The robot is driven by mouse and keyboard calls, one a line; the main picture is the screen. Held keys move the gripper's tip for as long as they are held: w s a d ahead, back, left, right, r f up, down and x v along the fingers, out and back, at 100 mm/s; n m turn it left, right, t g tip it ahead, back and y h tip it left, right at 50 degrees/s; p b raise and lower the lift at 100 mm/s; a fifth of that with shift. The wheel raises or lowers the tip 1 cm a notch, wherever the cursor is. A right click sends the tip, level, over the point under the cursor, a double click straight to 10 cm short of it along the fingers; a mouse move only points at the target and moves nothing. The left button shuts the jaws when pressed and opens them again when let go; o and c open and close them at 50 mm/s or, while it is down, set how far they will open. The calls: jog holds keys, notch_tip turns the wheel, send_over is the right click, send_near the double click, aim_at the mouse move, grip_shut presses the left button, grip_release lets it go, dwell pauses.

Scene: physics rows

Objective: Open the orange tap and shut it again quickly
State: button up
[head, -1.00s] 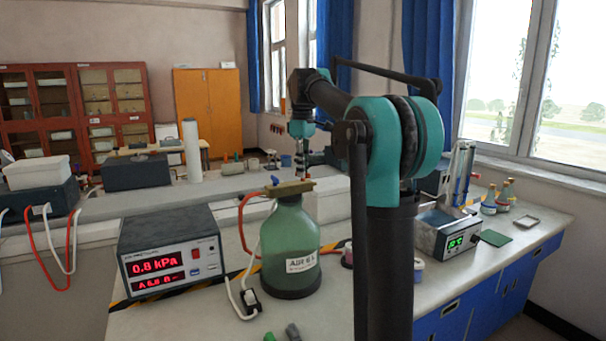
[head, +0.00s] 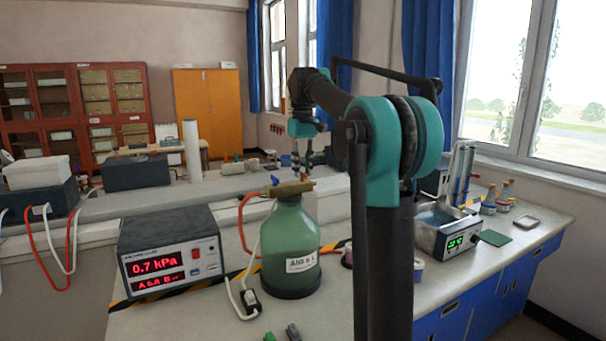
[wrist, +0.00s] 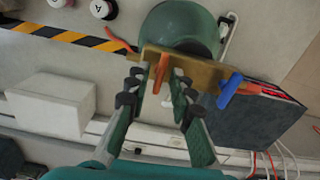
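A green glass bottle (head: 290,245) stands on the bench with a brass tap block (head: 291,188) on top; the block also shows in the wrist view (wrist: 195,69). The orange tap (wrist: 161,73) is a small lever near the block's left part in the wrist view, pointing across the bar. A blue tap (wrist: 230,90) is to its right. My gripper (wrist: 157,84) is open, its fingers on either side of the orange lever with gaps visible. In the head view my gripper (head: 301,170) is just above the block, and the orange lever is hard to make out.
A pressure meter (head: 171,252) reading 0.7 kPa stands left of the bottle. A red hose (head: 243,222) and white tubing run beside the bottle. A metal bath (head: 446,230) is to the right. In the wrist view a white box (wrist: 52,104) lies at left.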

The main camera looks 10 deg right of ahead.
notch_tip(320, 180, up, 9)
dwell(0.8)
jog(key=shift+f, duration=0.1)
jog(key=s+r, duration=0.2)
jog(key=s, duration=1.1)
grip_shut()
dwell(0.5)
jog(key=shift+s, duration=0.1)
dwell(0.4)
